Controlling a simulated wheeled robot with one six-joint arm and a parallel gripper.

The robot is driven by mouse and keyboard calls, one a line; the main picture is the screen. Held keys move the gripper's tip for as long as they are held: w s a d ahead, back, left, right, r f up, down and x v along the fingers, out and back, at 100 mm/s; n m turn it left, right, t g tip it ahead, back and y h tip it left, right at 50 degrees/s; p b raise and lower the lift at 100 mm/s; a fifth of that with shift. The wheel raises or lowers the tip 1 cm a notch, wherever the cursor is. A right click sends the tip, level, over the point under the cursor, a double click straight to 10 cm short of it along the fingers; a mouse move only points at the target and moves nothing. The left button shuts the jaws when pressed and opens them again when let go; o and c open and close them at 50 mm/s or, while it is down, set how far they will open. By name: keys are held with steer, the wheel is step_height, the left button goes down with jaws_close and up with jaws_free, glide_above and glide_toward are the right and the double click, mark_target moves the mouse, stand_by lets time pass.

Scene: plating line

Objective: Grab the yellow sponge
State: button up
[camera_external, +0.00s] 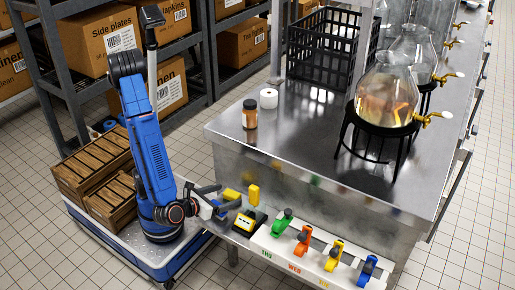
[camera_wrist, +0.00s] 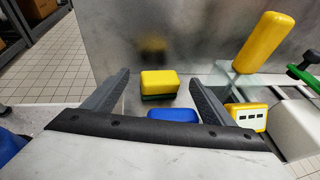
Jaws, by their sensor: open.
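The yellow sponge (camera_wrist: 160,80) has a dark green underside. In the wrist view it lies flat on the metal shelf, between and just beyond my fingers. In the external view the sponge (camera_external: 232,194) shows beside my gripper (camera_external: 227,198). My gripper also fills the lower wrist view (camera_wrist: 160,88), with its two dark fingers spread apart. I see no finger closed on the sponge. A blue block (camera_wrist: 173,115) lies nearer the palm, also between the fingers; its lower part is hidden by my gripper.
A yellow upright piece (camera_wrist: 264,42) and a yellow device (camera_wrist: 247,117) with dark buttons stand to the right. A white rack (camera_external: 310,260) holds several coloured tools. A metal counter (camera_external: 310,150) rises behind the shelf. Wooden crates (camera_external: 95,165) are at left.

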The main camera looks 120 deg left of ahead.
steer(key=shift+x, duration=0.9)
steer(key=c, duration=1.1)
steer(key=shift+r, duration=0.1)
